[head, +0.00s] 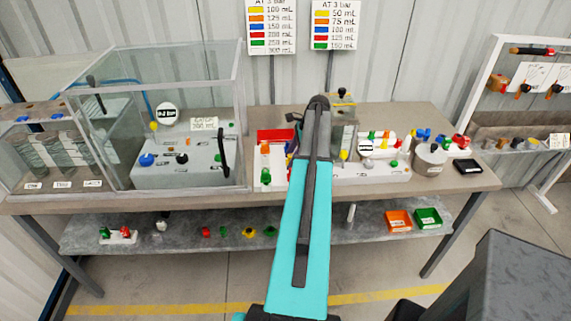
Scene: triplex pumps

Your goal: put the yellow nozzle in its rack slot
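My cyan arm (300,235) reaches up over the middle of the bench, and its dark upper joint (318,102) stands in front of the back wall. My gripper cannot be made out; it seems hidden behind the arm. A small yellow piece (343,155) shows just right of the arm, by a clear-walled box on the bench. Another yellow piece (249,232) lies on the lower shelf. I cannot tell which is the nozzle. A white rack block (265,179) with orange and green pieces stands left of the arm. An empty yellow slot is not discernible.
A large clear tank (230,95) fills the bench's left. A grey metal pot (430,160) and a black tray (467,166) are at the right. Orange (399,221) and green (428,218) bins sit on the lower shelf (180,238). A white-framed stand (487,75) is at far right.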

